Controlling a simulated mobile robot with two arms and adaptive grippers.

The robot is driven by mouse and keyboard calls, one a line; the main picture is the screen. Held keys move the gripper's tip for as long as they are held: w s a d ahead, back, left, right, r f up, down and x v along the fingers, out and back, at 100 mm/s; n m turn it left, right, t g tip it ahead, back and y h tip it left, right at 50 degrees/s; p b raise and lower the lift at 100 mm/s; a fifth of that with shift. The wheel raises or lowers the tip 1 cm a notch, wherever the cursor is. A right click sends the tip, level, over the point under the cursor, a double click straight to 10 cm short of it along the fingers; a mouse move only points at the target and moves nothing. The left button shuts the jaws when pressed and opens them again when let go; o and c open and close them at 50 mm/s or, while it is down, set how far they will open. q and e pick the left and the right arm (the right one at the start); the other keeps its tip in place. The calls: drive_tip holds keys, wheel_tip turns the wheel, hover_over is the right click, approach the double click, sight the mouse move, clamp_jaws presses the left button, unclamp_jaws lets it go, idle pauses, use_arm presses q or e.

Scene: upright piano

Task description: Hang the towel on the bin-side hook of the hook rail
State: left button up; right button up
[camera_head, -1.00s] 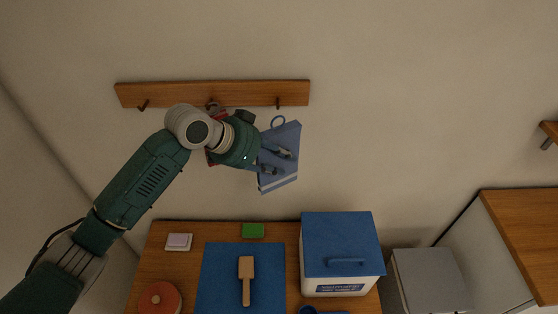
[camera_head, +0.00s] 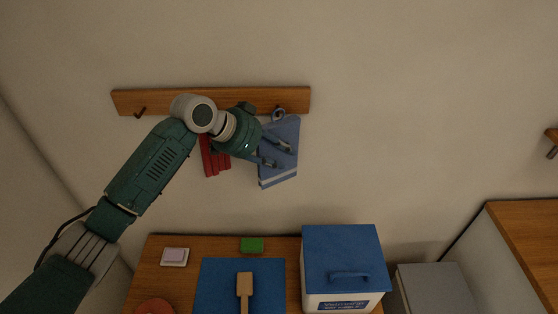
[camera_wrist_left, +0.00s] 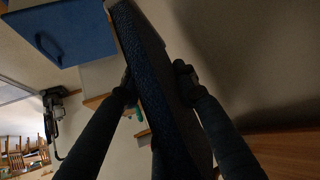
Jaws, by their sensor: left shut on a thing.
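The wooden hook rail (camera_head: 180,101) is on the wall, with a hook at its left end (camera_head: 140,112) and one at its right end (camera_head: 277,109), on the side of the blue-lidded bin (camera_head: 343,262). My left gripper (camera_head: 277,153) is shut on the blue towel (camera_head: 281,133), below the right hook. The towel's loop (camera_head: 279,115) overlaps that hook in the head view; I cannot tell whether it is around it. In the left wrist view the towel (camera_wrist_left: 155,75) is dark between my fingers (camera_wrist_left: 155,80). My right gripper is not in view.
A red cloth (camera_head: 215,160) hangs under the rail's middle, partly behind my left arm. Below are a blue mat (camera_head: 215,285), a wooden scoop-like tool (camera_head: 244,285), a green block (camera_head: 252,245) and a white dish (camera_head: 174,257). The wall right of the rail is clear.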

use_arm(q)
drive_tip(key=shift+w+f+b, duration=0.1)
drive_tip(key=shift+w+b, duration=0.4)
drive_tip(key=shift+w, duration=0.3)
drive_tip(key=shift+a+f, duration=0.1)
drive_tip(key=shift+f, duration=0.05)
drive_tip(key=shift+w+f, duration=0.1)
drive_tip(key=shift+f, duration=0.1)
